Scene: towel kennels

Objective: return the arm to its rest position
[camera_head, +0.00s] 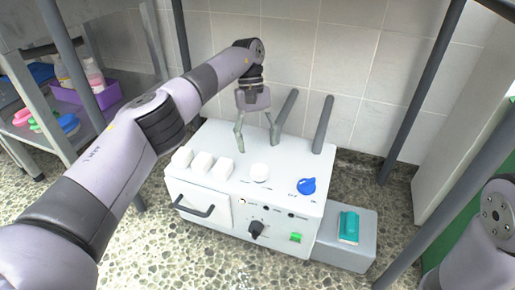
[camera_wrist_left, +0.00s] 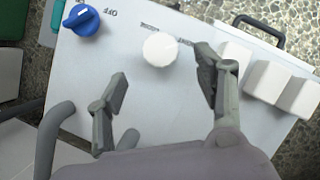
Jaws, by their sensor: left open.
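My left arm comes in from the left in the head view and reaches over a white machine (camera_head: 215,140). My left gripper (camera_head: 257,148) is open and points down above the machine's top, with nothing between its fingers. In the left wrist view the open fingers (camera_wrist_left: 160,75) show on either side of a round white knob (camera_wrist_left: 160,49). The same white knob (camera_head: 259,172) is in front of the gripper in the head view. A blue knob (camera_head: 307,186) is further right; it also shows in the wrist view (camera_wrist_left: 82,20). My right gripper is out of view.
Several white blocks (camera_head: 202,161) and two upright grey posts (camera_head: 322,125) stand on the machine. A grey box with a teal item (camera_head: 349,226) is at its right. A shelf (camera_head: 75,97) with a purple bin (camera_head: 95,95) and dark poles (camera_head: 425,95) flank it.

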